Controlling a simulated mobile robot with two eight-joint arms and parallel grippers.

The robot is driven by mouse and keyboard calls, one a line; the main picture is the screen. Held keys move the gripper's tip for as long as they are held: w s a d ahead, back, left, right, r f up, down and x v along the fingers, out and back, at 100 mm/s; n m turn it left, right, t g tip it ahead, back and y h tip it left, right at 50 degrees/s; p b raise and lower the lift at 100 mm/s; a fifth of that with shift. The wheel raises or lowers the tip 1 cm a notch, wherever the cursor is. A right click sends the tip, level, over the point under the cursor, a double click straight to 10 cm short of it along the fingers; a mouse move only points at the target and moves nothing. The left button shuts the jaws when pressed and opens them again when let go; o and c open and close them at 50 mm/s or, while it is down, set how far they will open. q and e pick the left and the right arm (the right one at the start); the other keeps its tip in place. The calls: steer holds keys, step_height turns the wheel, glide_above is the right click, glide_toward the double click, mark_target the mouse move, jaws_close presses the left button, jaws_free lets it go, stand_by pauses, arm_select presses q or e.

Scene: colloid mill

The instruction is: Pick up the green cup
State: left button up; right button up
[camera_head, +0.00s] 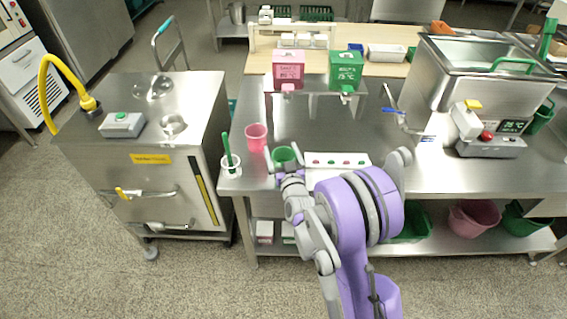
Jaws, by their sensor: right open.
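The green cup (285,155) stands on the steel table (420,165) near its front left. My right gripper (284,166) is at the cup, with its open fingers at the cup's left and right sides. Whether the fingers touch the cup cannot be told. The gripper hides the cup's lower front. My left gripper is not in view.
A pink cup (256,137) stands just behind left of the green cup. A clear beaker with a green stick (230,163) is to the left. A button panel (335,160) is close on the right. Pink (289,68) and green (346,70) dispensers stand behind.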

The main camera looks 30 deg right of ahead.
steer(key=c, duration=1.2)
steer(key=shift+r, duration=0.1)
steer(key=shift+r+p, duration=0.75)
steer(key=shift+r, duration=4.1)
steer(key=s+a+p, duration=0.1)
steer(key=a, duration=0.4)
steer(key=a+p, duration=0.2)
steer(key=a, duration=0.3)
steer(key=s+a+p, duration=0.1)
steer(key=a+p, duration=0.1)
steer(key=a, duration=0.3)
steer(key=shift+s+a+r, duration=0.25)
steer(key=shift+s+a, duration=0.05)
steer(key=shift+a, duration=0.1)
